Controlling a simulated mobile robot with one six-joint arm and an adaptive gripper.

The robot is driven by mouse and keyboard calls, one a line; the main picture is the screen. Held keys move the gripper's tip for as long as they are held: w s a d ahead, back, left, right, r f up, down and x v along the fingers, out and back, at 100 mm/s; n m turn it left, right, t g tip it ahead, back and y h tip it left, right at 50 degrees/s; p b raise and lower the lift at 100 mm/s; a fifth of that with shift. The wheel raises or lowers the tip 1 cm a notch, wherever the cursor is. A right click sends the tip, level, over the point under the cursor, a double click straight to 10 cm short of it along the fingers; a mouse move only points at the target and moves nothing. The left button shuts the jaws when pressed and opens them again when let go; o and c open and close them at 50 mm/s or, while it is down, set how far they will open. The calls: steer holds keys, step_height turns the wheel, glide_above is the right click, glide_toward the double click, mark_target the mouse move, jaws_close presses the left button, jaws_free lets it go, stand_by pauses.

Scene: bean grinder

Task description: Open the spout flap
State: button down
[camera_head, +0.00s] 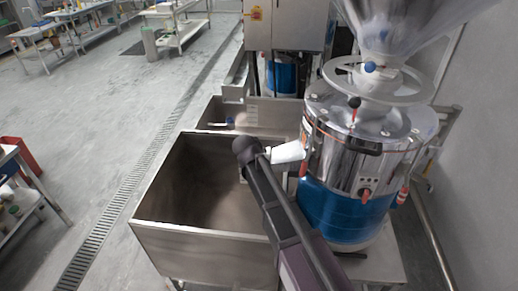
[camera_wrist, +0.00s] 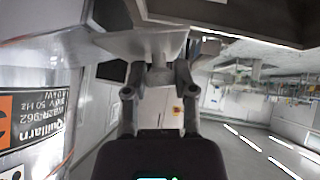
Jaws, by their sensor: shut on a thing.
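The grinder (camera_head: 350,165) stands at the right, with a polished steel upper body and a blue lower body. Its pale spout (camera_head: 287,152) sticks out to the left over a steel bin. In the wrist view, my gripper (camera_wrist: 160,76) has its two fingers drawn together at the spout's end. It is shut on the spout flap (camera_wrist: 140,43), a light grey piece at the fingertips. The contact itself is partly hidden by the fingers. In the head view my dark arm crosses in front of the bin and hides the fingertips.
The large open steel bin (camera_head: 160,234) stands below the spout, with a smaller bin (camera_head: 265,113) behind it. A label (camera_wrist: 30,125) on the grinder's side is close at the left of the wrist view. Open floor lies to the left, with a drain grate (camera_head: 115,205).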

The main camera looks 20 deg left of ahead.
steer(key=y, duration=0.1)
steer(key=d+r+m+y+p, duration=0.1)
steer(key=shift+w+r+m+g+y, duration=0.1)
steer(key=shift+m+g+y, duration=0.2)
steer(key=shift+y, duration=0.1)
steer(key=shift+w+d+r+m+g+y, duration=0.15)
steer(key=shift+d+r+m+y, duration=0.2)
steer(key=shift+y, duration=0.4)
steer(key=shift+d+r+m+g+y, duration=0.15)
steer(key=shift+m+y, duration=0.3)
steer(key=shift+y, duration=0.3)
steer(key=shift+c, duration=2.2)
jaws_free()
steer(key=shift+a+f, duration=0.1)
steer(key=shift+a, duration=0.05)
